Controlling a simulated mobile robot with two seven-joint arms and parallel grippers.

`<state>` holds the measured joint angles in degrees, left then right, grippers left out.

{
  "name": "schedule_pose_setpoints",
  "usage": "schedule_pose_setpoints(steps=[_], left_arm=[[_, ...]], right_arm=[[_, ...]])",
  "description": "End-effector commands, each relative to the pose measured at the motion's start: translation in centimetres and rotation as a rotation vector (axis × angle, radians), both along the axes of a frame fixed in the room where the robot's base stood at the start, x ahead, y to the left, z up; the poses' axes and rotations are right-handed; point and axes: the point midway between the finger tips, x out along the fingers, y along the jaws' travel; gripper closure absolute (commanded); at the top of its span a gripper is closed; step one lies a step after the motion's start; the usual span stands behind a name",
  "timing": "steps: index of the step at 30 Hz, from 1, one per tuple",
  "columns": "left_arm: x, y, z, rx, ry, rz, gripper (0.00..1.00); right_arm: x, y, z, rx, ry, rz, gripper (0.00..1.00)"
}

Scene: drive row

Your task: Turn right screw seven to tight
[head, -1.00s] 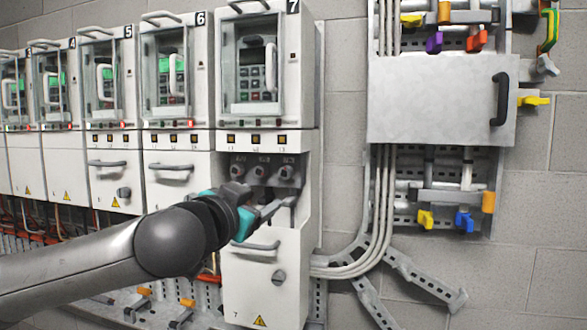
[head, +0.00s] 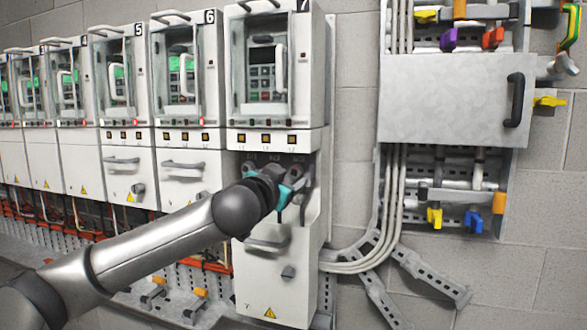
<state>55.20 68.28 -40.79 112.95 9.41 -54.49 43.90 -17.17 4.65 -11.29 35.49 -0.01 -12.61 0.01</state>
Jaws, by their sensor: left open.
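Drive cabinet seven (head: 275,140) is the rightmost of the row, with its number at the top partly cut off. Below its three small indicator squares is an open recess (head: 240,163) with a row of terminal screws. My left gripper (head: 303,182), with teal parts, is open at the right side of this recess, over the place of the right screw. The gripper hides most of the right screw, so I cannot tell whether the fingers touch it or how it is turned. My right gripper is not in view.
Cabinet six (head: 185,140) stands close on the left, behind my arm. Cables and a metal wall box (head: 440,100) are on the right, with bare wall between.

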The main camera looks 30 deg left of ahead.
Motion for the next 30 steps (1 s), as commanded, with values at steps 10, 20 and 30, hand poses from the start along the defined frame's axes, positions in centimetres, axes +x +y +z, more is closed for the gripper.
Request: schedule_pose_setpoints(steps=[10, 20, 30], left_arm=[[3.4, 0.8, 0.1, 0.0, 0.0, 0.0, 0.33], [4.0, 0.9, 0.0, 0.002, 0.0, 0.0, 0.33], [3.9, 0.9, 0.0, 0.001, 0.0, 0.0, 0.6]], right_arm=[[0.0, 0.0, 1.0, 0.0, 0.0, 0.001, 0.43], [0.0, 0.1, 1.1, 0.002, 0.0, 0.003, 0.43], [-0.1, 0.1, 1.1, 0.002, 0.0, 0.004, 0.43]])
